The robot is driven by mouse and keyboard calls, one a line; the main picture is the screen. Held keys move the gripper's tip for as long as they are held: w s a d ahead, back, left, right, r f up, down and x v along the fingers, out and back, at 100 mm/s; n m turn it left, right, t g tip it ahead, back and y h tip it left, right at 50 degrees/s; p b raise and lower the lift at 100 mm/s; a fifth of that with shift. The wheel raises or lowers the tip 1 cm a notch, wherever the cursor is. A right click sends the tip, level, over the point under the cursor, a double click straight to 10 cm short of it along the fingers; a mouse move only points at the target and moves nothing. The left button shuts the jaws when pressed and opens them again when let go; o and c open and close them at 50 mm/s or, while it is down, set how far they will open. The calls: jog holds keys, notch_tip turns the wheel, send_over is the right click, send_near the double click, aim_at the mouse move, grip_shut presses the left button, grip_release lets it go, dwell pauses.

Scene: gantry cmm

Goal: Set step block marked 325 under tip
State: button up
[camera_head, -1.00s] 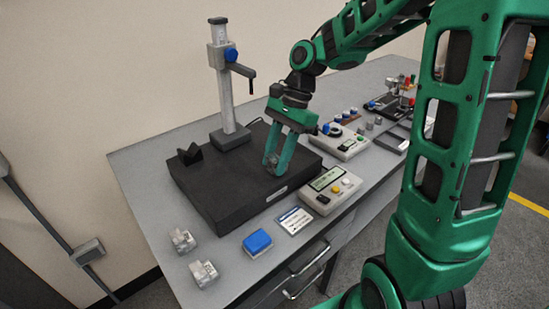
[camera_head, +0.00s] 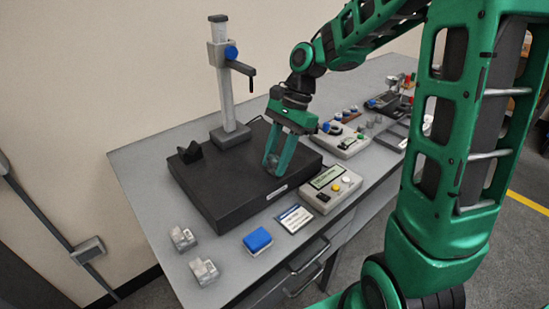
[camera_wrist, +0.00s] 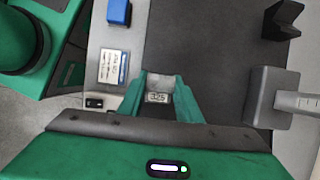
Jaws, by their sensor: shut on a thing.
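The step block marked 325 (camera_wrist: 158,97) is a small grey metal block with its label facing the wrist camera. My gripper (camera_head: 274,168) is shut on it, with one finger on each side. In the head view the fingers mostly hide the block, low over the front part of the black plate (camera_head: 215,196). I cannot tell whether the block touches the plate. The gauge stand (camera_head: 226,85) rises at the plate's back edge, with a dark arm (camera_head: 243,70) reaching right. The tip at the arm's end is too small to make out clearly. The block is in front of the stand, apart from it.
A black V-shaped block (camera_head: 190,152) sits on the plate's left. Two other step blocks (camera_head: 182,238) (camera_head: 204,271), a blue pad (camera_head: 257,240) and a label card (camera_head: 295,218) lie along the table front. A readout box (camera_head: 331,188) stands right of the plate.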

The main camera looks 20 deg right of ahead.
aim_at(276, 157)
jog(key=shift+f, duration=0.2)
dwell(0.3)
jog(key=o, duration=1.7)
jog(key=shift+c, duration=0.2)
jog(key=shift+r, duration=3.55)
